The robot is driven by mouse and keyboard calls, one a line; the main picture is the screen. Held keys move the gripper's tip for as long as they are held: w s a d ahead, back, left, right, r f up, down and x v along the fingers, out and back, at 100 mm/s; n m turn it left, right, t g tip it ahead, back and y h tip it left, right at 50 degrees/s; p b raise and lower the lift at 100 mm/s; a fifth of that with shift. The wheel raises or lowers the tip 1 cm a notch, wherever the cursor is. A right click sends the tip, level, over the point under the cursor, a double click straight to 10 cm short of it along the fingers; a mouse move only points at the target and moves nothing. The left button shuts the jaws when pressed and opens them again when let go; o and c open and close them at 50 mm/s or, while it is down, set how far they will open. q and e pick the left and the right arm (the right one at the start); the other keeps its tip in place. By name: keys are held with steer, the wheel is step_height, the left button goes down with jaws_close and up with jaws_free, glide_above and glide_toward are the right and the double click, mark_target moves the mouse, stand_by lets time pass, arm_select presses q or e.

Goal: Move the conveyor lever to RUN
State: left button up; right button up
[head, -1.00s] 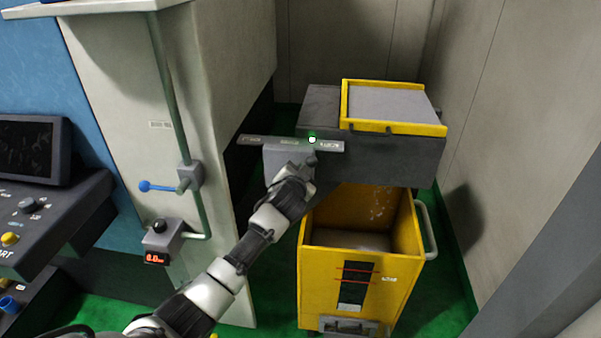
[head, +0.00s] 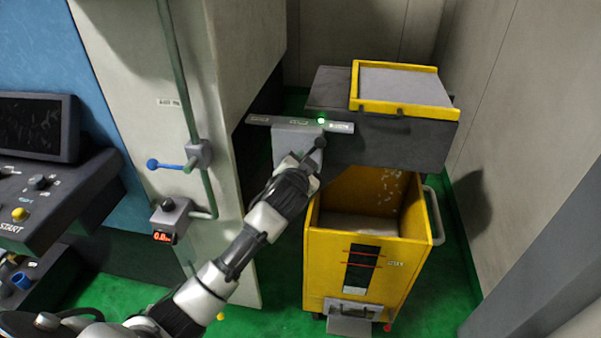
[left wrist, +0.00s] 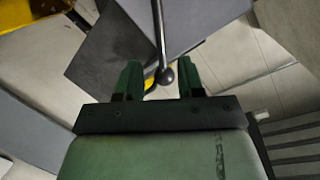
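The conveyor lever is a thin rod with a dark ball knob (head: 320,143), at the right side of a grey control box (head: 290,137). A label plate (head: 262,120) with small lettering and a lit green lamp (head: 321,120) runs along the box top; I cannot read the lettering. My left gripper (head: 308,165) is at the box front, close to the knob. The fingers are open. My right gripper is not in view.
A yellow bin (head: 365,280) stands below the dark conveyor housing (head: 390,145), with pale chips at its opening. A machine column (head: 225,230) with a blue-knobbed lever (head: 153,164) is left of my arm. A console (head: 40,200) is further left. Green floor shows between.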

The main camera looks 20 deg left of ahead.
arm_select(q)
steer(key=shift+b+v, duration=0.3)
steer(key=shift+v, duration=1.85)
steer(key=s+f+g+h, duration=0.1)
steer(key=s+f+g, duration=0.1)
steer(key=f, duration=1)
steer(key=s+f+g, duration=0.2)
steer(key=s+f, duration=0.1)
steer(key=f, duration=1)
steer(key=s+f+g+b, duration=0.1)
steer(key=s+f+g, duration=0.1)
steer(key=s+f, duration=0.45)
steer(key=s+f+g, duration=0.2)
steer(key=s+f, duration=0.2)
steer(key=f, duration=0.5)
steer(key=s+f+n+g, duration=0.1)
steer(key=s+f, duration=0.5)
steer(key=s, duration=0.6)
steer(key=s+f+n+g+h, duration=0.1)
steer(key=s+f+g, duration=0.2)
steer(key=s, duration=0.9)
steer(key=s+f+n+g+b, duration=0.1)
steer(key=s+f+g, duration=0.1)
steer(key=s+f, duration=0.8)
steer(key=s, duration=0.2)
steer(key=shift+s+d, duration=0.2)
steer(key=shift+s, duration=0.2)
steer(key=shift+w+f, duration=0.1)
